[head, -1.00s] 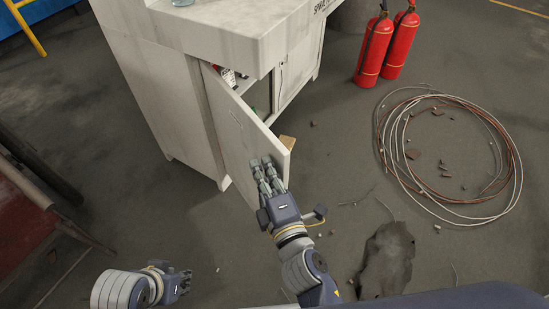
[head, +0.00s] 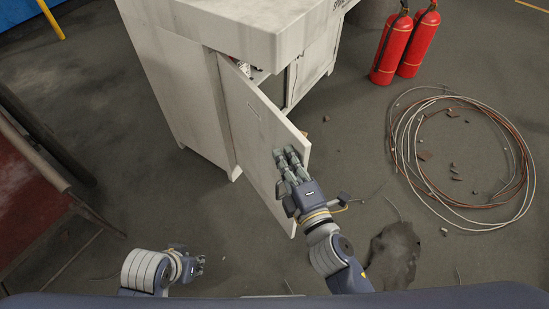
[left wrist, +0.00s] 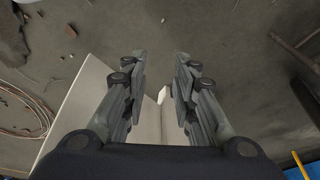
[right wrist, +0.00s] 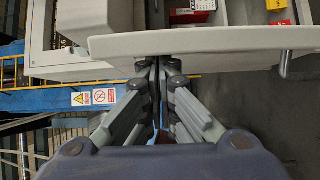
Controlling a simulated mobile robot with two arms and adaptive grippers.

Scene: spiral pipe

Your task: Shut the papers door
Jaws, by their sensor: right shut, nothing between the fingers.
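The papers door (head: 252,125) is a pale, worn panel standing open on the white cabinet (head: 178,85). My right gripper (head: 287,160) is at the door near its free edge, fingers together; I cannot tell if it touches. In the right wrist view, the shut, empty right fingers (right wrist: 158,62) are at the door's edge (right wrist: 205,42), with a handle (right wrist: 286,62) to the right. My left gripper (head: 198,264) is low, apart from the door. In the left wrist view, its fingers (left wrist: 160,58) are spread and empty above a pale panel (left wrist: 78,108).
Two red fire extinguishers (head: 390,48) stand right of the cabinet. A coil of cable (head: 402,165) and scattered debris lie on the floor at right. A reddish bench-like object (head: 30,200) is at far left. Red and yellow items (right wrist: 277,5) show beyond the door.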

